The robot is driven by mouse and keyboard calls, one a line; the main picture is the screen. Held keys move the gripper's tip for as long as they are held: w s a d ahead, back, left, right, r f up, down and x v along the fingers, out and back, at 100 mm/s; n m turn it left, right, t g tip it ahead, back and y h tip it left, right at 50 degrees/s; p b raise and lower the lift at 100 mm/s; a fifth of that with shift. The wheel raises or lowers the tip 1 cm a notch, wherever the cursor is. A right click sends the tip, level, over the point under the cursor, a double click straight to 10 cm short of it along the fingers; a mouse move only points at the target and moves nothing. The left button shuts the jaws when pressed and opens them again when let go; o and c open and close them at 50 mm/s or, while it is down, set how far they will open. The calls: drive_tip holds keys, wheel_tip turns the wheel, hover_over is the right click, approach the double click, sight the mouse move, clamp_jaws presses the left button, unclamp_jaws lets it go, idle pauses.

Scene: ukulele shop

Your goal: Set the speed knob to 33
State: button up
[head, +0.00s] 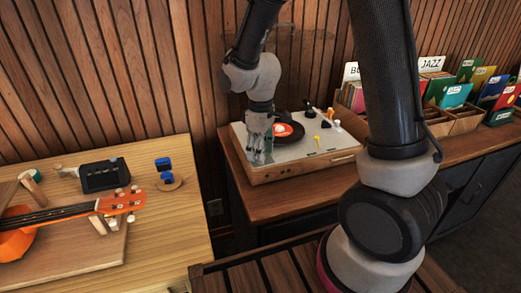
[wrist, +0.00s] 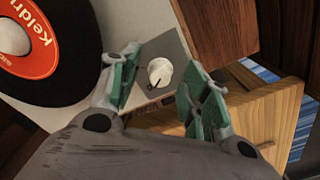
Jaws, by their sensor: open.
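The speed knob (wrist: 160,72) is a small white round knob with a dark pointer line. It sits on a grey plate (wrist: 172,50) at a corner of the turntable (head: 262,176). The dark pointer is toward the lower left in the wrist view; I cannot read any speed marks. My gripper (wrist: 162,68) is open, its green-padded fingers on either side of the knob with gaps visible on both sides. In the head view my gripper (head: 259,148) is over the turntable's left end, and the knob is hidden there.
A black record with a red label (wrist: 28,38) lies close to my left finger. The turntable stands on a wooden cabinet (head: 300,220). Record crates (head: 440,128) are to its right. A workbench (head: 165,235) with an orange ukulele (head: 120,202) is at left.

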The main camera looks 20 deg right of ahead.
wheel_tip(320, 180, up, 12)
idle(0.5)
idle(0.3)
drive_tip(key=s+d+r+m+t, duration=0.2)
drive_tip(key=s+d+r+m, duration=0.2)
drive_tip(key=s+d, duration=0.3)
drive_tip(key=s+d+r+m+t, duration=0.2)
drive_tip(key=s+d+r+m, duration=0.3)
drive_tip(key=s+d, duration=0.3)
drive_tip(key=s, duration=0.4)
